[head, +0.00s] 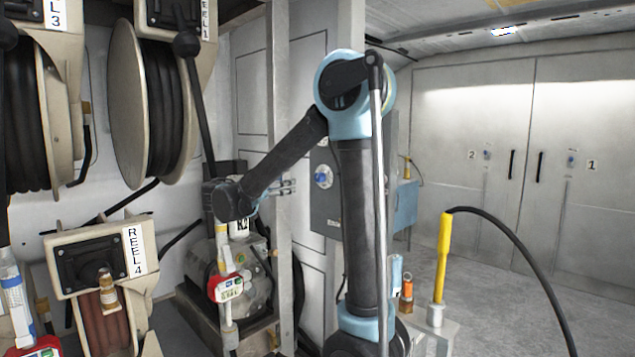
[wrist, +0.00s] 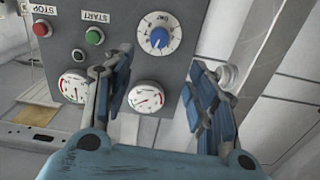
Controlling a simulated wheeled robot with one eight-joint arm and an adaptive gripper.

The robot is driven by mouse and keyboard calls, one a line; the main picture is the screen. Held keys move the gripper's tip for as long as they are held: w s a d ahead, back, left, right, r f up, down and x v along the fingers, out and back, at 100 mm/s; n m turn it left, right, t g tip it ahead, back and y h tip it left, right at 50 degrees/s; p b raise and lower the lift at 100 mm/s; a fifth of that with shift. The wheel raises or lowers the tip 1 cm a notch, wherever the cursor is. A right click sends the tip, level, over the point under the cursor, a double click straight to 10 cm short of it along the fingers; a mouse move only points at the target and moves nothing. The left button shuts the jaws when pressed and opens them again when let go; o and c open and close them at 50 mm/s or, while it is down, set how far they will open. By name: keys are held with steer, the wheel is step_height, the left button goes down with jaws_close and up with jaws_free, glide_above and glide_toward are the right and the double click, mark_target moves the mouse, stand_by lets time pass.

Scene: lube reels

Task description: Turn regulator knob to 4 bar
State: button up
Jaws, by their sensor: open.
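In the wrist view, a round blue knob (wrist: 159,38) sits on a white scale dial high on a grey control panel (wrist: 175,75). Its pointer and scale are too small to read surely. My gripper (wrist: 160,65) is open, its two fingers spread below and to either side of the knob, with nothing between them. The fingers appear apart from the knob. Two white gauges with red markings are below: the left gauge (wrist: 73,86) is partly covered by a finger, the right gauge (wrist: 146,97) shows between the fingers. In the head view, a blue knob (head: 322,177) shows on a grey box.
A red button (wrist: 41,28) marked STOP and a green button (wrist: 94,36) marked START are left of the knob. In the head view, a pale upright post (head: 279,90) stands by my forearm. Hose reels (head: 127,100) are at the left; open floor lies at the right.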

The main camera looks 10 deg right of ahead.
mark_target(317, 178)
steer(key=x, duration=1.7)
steer(key=c, duration=1)
steer(key=shift+d, duration=0.25)
steer(key=shift+c, duration=0.2)
steer(key=shift+w+a, duration=0.1)
steer(key=shift+a, duration=0.1)
